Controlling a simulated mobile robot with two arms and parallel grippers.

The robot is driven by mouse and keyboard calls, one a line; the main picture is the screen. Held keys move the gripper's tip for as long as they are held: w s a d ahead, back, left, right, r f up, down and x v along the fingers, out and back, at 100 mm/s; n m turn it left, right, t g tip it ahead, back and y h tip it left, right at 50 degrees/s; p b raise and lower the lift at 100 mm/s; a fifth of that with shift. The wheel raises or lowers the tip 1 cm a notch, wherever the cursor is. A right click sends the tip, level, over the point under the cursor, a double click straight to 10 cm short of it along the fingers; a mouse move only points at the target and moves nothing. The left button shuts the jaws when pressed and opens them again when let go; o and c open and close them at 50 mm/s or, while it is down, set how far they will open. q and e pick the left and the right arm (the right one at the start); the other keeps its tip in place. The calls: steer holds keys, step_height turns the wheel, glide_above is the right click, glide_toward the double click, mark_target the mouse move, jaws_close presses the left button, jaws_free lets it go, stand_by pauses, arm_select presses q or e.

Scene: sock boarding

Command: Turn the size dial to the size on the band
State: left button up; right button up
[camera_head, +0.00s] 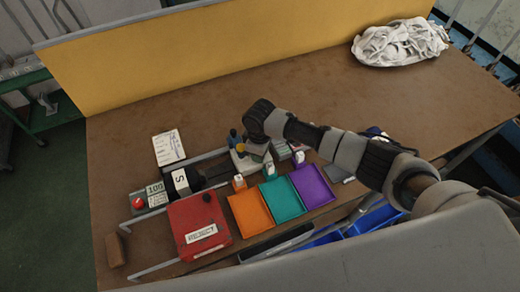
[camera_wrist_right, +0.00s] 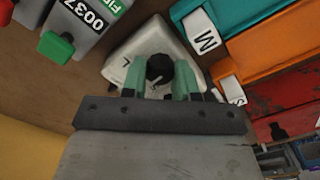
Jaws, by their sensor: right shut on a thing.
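The size dial is a black knob (camera_wrist_right: 159,68) on a pale grey box (camera_wrist_right: 128,48) in the right wrist view. A letter L shows on the box left of the knob; other letters on it are hidden by my gripper. My right gripper (camera_wrist_right: 160,80) has its green fingers on either side of the knob and is shut on it. In the head view my right gripper (camera_head: 254,140) reaches down over the grey box (camera_head: 241,163). A white band (camera_head: 181,182) marked S sits around a dark form left of it. The dial's setting is hard to read. My left gripper is out of view.
An orange tray (camera_head: 249,211), a teal tray (camera_head: 282,200) and a purple tray (camera_head: 312,187) lie right of a red REJECT box (camera_head: 199,226). A counter (camera_wrist_right: 88,22) is close to the dial box. White cloth (camera_head: 399,42) lies at the back right.

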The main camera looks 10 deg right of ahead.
steer(key=n, duration=0.3)
steer(key=shift+r+n, duration=0.1)
steer(key=shift+n, duration=0.3)
steer(key=shift+n+p, duration=0.3)
steer(key=shift+n, duration=1.5)
steer(key=o, duration=0.7)
steer(key=shift+c, duration=0.2)
step_height(320, 180, up, 11)
steer(key=b, duration=0.1)
